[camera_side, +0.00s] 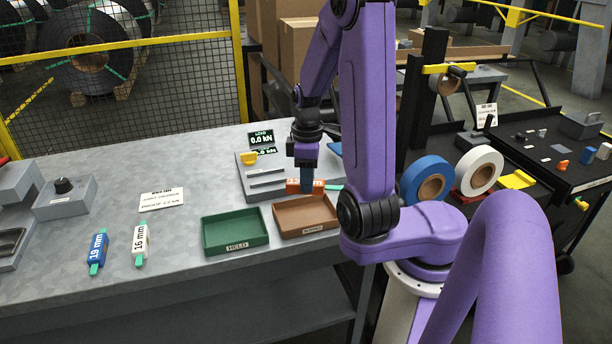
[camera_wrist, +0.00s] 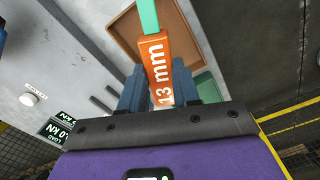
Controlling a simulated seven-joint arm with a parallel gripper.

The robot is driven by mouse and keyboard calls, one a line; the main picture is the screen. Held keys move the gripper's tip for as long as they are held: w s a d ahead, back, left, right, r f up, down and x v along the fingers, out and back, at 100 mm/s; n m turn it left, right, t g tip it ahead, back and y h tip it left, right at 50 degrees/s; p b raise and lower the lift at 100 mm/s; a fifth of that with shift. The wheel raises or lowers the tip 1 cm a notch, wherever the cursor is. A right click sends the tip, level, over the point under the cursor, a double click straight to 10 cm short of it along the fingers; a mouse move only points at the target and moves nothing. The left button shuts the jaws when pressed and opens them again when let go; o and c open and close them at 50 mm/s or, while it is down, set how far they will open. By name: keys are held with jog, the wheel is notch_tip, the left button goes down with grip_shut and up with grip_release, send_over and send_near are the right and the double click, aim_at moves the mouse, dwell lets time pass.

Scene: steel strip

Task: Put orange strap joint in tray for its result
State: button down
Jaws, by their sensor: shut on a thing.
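The orange strap joint (camera_side: 300,187) is a block marked "13 mm" with a green strap end. It shows close up in the wrist view (camera_wrist: 156,62). My gripper (camera_side: 306,181) is shut on it, one blue finger on each side. The joint is at the back edge of the brown tray (camera_side: 318,230), between it and the grey test unit; its exact height is unclear. The green tray (camera_side: 222,249), labelled "HELD", stands left of the brown tray. The brown tray's label is too small to read surely. Both trays look empty.
The grey test unit (camera_side: 253,186) has a display (camera_side: 261,140) reading 0.0 kN. A blue 19 mm joint (camera_side: 98,250) and a white 16 mm joint (camera_side: 141,240) lie at the left front. A printed card (camera_side: 161,200) lies behind them. Blue and white rolls stand right of my arm.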

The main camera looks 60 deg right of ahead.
jog(key=shift+f, duration=4)
jog(key=shift+f, duration=0.3)
jog(key=c, duration=0.7)
grip_release()
jog(key=shift+c, duration=0.2)
jog(key=shift+r, duration=0.1)
notch_tip(320, 180, up, 17)
jog(key=shift+r, duration=0.1)
